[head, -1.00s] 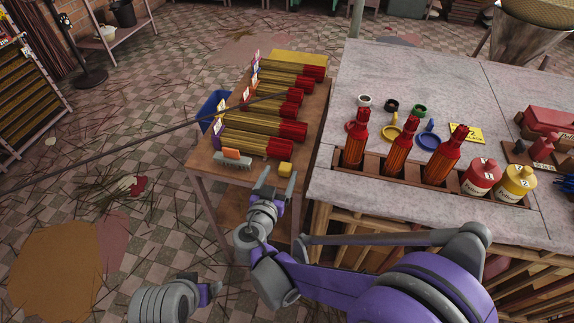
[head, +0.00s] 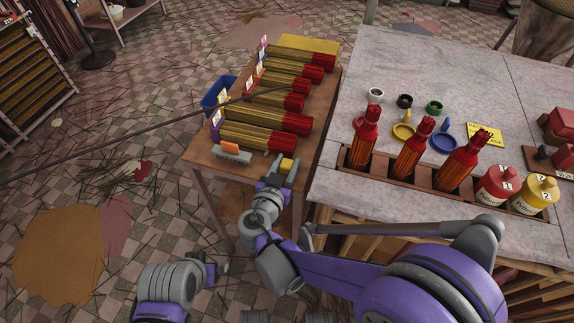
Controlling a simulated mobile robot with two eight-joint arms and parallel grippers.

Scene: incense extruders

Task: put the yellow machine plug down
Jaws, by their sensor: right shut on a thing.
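The yellow machine plug (head: 287,164), a small yellow block, is at the near right corner of the small wooden table (head: 208,165). My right gripper (head: 281,173) is shut on it, with a grey finger on each side. The fingers hide part of the block, and I cannot tell if its underside touches the table. My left gripper (head: 215,268) is low at the left, over the floor and apart from the tables. Its fingertips are too small and turned away to tell their opening.
Bundles of incense sticks (head: 262,133) with red ends lie on the wooden table, beside a grey brush-like item (head: 231,153). The stone-topped bench (head: 345,88) at right carries red extruders (head: 413,148), coloured rings and jars. A long dark rod (head: 120,143) crosses the view.

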